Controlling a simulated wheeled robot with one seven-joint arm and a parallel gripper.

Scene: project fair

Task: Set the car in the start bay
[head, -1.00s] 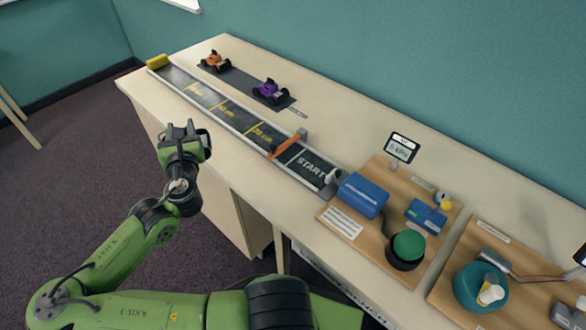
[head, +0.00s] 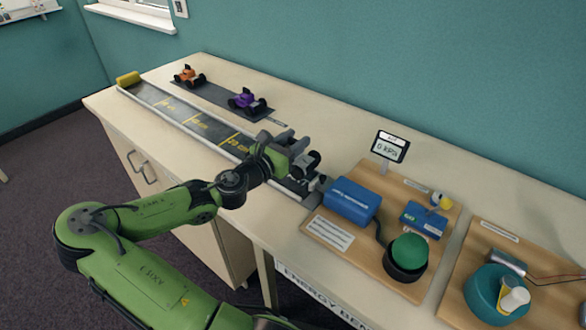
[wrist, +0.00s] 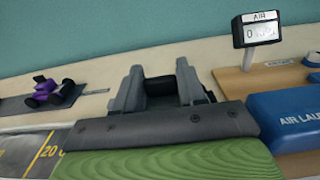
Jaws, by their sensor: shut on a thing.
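My gripper (head: 295,150) is over the START end of the grey track (head: 195,126), fingers pointing toward the wall. In the wrist view my gripper (wrist: 160,88) is shut on a dark car (wrist: 181,80), mostly hidden between the grey fingers. In the head view dark wheel-like parts of the car show just beyond the fingers. The start bay (head: 294,188) is largely covered by my gripper, and its lettering is hidden. I cannot tell whether the car touches the bay floor. The orange gate is not visible.
An orange car (head: 188,76) and a purple car (head: 247,101) stand on a dark mat (head: 217,95) behind the track. The blue air launcher (head: 353,202) is close right of the bay. A small display (head: 390,147) and a green button (head: 410,250) stand on its board.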

